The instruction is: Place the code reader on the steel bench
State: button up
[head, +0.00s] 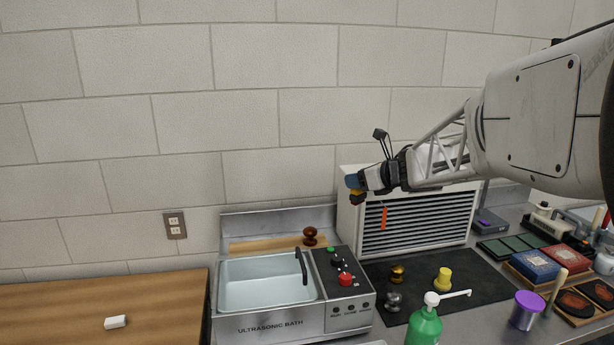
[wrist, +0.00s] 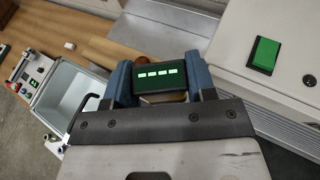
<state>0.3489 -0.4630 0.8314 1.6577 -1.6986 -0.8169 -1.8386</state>
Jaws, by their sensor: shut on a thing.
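My gripper (head: 354,188) is raised in front of the louvred cabinet's upper left corner in the head view. In the wrist view my gripper (wrist: 163,82) has its blue fingers shut on the code reader (wrist: 157,77), a small dark device with a row of lit bars on its face. In the head view only a little yellow shows at the fingertips, and an orange tag hangs below. The steel bench (head: 490,318) lies below and to the right, with the reader held well above it.
An ultrasonic bath (head: 268,283) with knobs stands below. A dark mat (head: 430,275) carries small knobs and a yellow piece. A wooden table (head: 60,310) at left holds a white block (head: 115,322).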

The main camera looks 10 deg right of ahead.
jog(key=d+f, duration=1.9)
jog(key=d, duration=0.4)
jog(key=s+d+r+m+t+h, duration=0.1)
jog(key=s+d+r+h, duration=0.1)
jog(key=s+d, duration=0.3)
jog(key=d, duration=0.4)
jog(key=shift+s+m, duration=0.15)
jog(key=shift+m, duration=0.25)
jog(key=shift+d+f, duration=0.1)
jog(key=shift+f, duration=0.05)
jog(key=shift+f, duration=3.25)
jog(key=shift+f, duration=0.4)
jog(key=o, duration=1.2)
jog(key=shift+c, duration=0.2)
